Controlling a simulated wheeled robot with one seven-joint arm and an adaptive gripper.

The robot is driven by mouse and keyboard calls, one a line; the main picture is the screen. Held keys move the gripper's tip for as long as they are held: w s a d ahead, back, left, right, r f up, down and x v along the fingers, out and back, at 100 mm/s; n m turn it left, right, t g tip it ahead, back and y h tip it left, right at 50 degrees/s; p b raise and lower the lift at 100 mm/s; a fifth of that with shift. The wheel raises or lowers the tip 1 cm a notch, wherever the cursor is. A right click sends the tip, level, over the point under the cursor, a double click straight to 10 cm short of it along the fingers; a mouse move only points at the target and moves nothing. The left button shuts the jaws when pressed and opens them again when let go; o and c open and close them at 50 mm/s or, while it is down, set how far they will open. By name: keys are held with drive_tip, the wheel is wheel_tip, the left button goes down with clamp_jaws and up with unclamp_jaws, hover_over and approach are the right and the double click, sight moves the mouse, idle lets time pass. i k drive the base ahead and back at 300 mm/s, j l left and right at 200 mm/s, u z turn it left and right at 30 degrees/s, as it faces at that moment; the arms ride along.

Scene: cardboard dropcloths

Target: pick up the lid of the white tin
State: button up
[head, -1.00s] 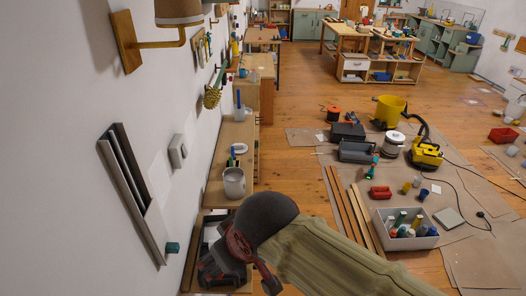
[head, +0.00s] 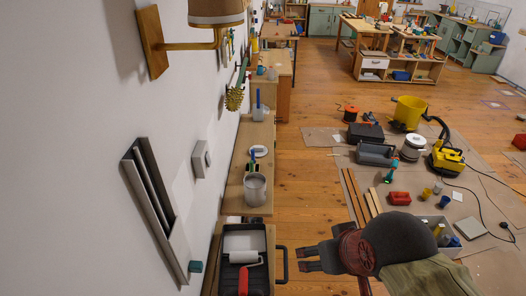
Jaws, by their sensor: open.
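My gripper (head: 303,259) is in the lower middle of the head view, pointing left, with its fingers apart and nothing visible between them. A pale grey-white tin (head: 255,190) stands upright on the wooden shelf along the left wall, beyond my gripper and to its left. Its top looks open. A small pale item with something blue on it (head: 252,166) lies just behind this tin; I cannot tell whether it is a lid. Another whitish tin (head: 412,146) with a pale top stands on the floor dropcloth, far from my gripper.
A dark paint tray (head: 230,281) with a white roller (head: 246,258) and red handle lies at the lower left, beside my gripper. A wall lamp (head: 205,40) and grey wall rails (head: 155,215) jut at left. Wooden strips (head: 360,197) lie on the floor. Open floor (head: 310,190) lies between.

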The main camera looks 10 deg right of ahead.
sight(261, 150)
drive_tip(key=i+l+u, duration=0.2)
drive_tip(key=i+l, duration=0.35)
drive_tip(key=i+l+u, duration=0.15)
drive_tip(key=i+l, duration=0.45)
drive_tip(key=i+l+u, duration=0.2)
drive_tip(key=i+l, duration=0.3)
drive_tip(key=l, duration=0.2)
drive_tip(key=i+l, duration=0.1)
drive_tip(key=i, duration=0.3)
drive_tip(key=i+l+u, duration=0.15)
drive_tip(key=i, duration=0.2)
